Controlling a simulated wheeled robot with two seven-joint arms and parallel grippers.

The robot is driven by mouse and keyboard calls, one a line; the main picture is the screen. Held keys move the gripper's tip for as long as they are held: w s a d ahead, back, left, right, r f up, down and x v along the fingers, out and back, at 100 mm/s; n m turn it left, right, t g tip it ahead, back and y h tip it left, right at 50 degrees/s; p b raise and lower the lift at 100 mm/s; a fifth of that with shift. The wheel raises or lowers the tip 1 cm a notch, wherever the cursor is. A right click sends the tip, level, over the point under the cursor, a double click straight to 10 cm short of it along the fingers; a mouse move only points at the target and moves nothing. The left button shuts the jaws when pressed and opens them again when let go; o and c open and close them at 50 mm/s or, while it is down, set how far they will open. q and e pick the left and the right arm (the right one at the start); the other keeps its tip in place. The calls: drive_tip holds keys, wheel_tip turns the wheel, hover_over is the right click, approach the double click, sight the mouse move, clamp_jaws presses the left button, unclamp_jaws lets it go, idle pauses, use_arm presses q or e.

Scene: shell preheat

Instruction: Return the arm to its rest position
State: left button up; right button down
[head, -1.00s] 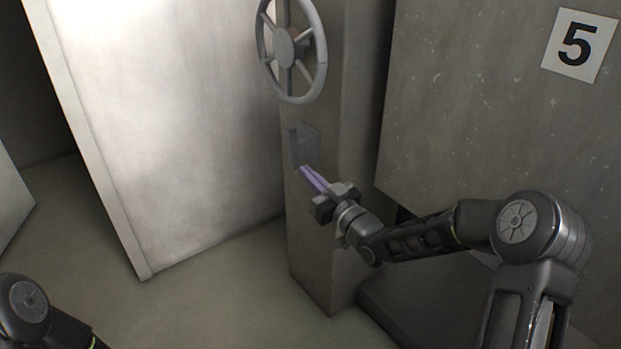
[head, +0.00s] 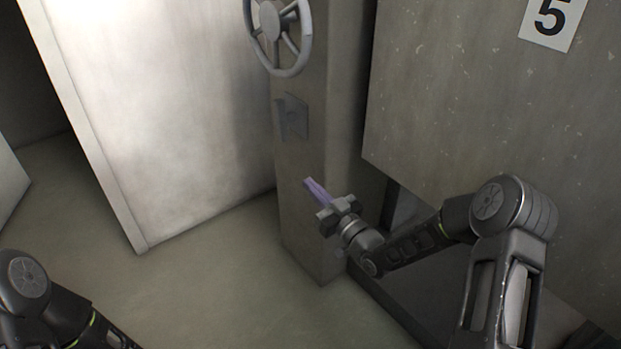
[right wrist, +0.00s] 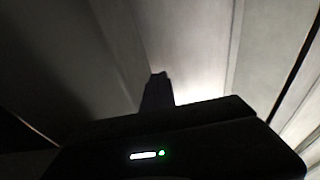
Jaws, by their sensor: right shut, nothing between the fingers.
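My right gripper (head: 317,190) is in the middle of the head view, in front of the grey post (head: 301,228). Its purple fingers are shut with nothing between them and point up and left, below the small recessed panel (head: 291,117) on the post. The fingers appear apart from the panel. My right arm comes in from the lower right. In the right wrist view the dark gripper body (right wrist: 158,115) fills the lower part. Of my left arm only dark links show at the lower left of the head view; its gripper is out of sight.
A spoked handwheel (head: 278,32) is on the post above the panel. A pale door-like slab (head: 165,130) stands left of the post. A large grey panel with a "5" sign (head: 551,20) is at the right, above a dark base (head: 405,300). Floor at lower middle is clear.

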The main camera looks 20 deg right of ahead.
idle(0.4)
drive_tip(key=s+a+f+m+g+h, duration=0.1)
drive_tip(key=s+f+m+g+h, duration=0.25)
drive_tip(key=f, duration=0.65)
drive_tip(key=s+a+f+m+g, duration=0.15)
drive_tip(key=s+f+g, duration=0.35)
drive_tip(key=f, duration=0.5)
drive_tip(key=s+a+f+g, duration=0.3)
drive_tip(key=s+f, duration=0.1)
drive_tip(key=s, duration=0.5)
drive_tip(key=s+a+f+m+g, duration=0.1)
drive_tip(key=s+a+f+g, duration=0.2)
drive_tip(key=s, duration=0.6)
drive_tip(key=s+a+f+g, duration=0.3)
drive_tip(key=s+f, duration=0.1)
drive_tip(key=s, duration=0.5)
use_arm(q)
drive_tip(key=s+d+r+p, duration=0.1)
drive_tip(key=r+p, duration=1.6)
drive_tip(key=s+r+p, duration=0.2)
drive_tip(key=r+p, duration=1.6)
drive_tip(key=shift+d+r+g+h, duration=0.25)
drive_tip(key=shift+d+g+h, duration=0.05)
drive_tip(key=shift+d+g, duration=0.1)
use_arm(e)
wheel_tip(320, 180, up, 36)
drive_tip(key=s, duration=0.2)
drive_tip(key=shift+s+a, duration=0.3)
drive_tip(key=shift+a, duration=0.05)
